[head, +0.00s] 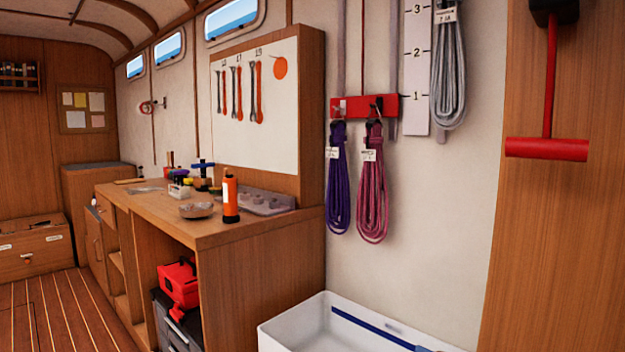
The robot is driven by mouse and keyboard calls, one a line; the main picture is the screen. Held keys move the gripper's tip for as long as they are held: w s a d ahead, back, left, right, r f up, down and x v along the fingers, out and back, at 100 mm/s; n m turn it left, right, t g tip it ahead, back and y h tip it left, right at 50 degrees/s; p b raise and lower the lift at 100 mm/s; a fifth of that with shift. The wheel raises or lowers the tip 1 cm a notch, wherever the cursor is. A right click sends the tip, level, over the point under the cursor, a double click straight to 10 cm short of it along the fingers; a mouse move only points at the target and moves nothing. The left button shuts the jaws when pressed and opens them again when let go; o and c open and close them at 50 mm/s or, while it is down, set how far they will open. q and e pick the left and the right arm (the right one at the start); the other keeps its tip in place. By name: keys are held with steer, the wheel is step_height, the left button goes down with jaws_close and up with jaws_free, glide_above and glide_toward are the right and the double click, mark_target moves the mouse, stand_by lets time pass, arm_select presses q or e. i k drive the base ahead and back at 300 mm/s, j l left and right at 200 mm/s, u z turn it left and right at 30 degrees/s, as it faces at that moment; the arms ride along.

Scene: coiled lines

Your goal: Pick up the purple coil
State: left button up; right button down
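The purple coil (338,185) hangs from the left hook of a red wall rack (364,106), in the middle of the head view. It is a dark purple looped line with a small white tag near its top. A pink coil (372,190) hangs beside it on the right hook, also with a white tag. A gap shows between the lower loops of the two coils. Neither of my grippers is in view.
A wooden workbench (262,229) stands left of the coils, with an orange bottle (230,199) near its edge. A white bin (290,332) is on the floor below. A grey coil (448,75) hangs higher right. A red T-handle (546,149) is at far right.

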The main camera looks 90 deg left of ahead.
mark_target(338, 201)
steer(key=u, duration=2.4)
steer(key=i+j+u, duration=0.2)
steer(key=k+l, duration=0.1)
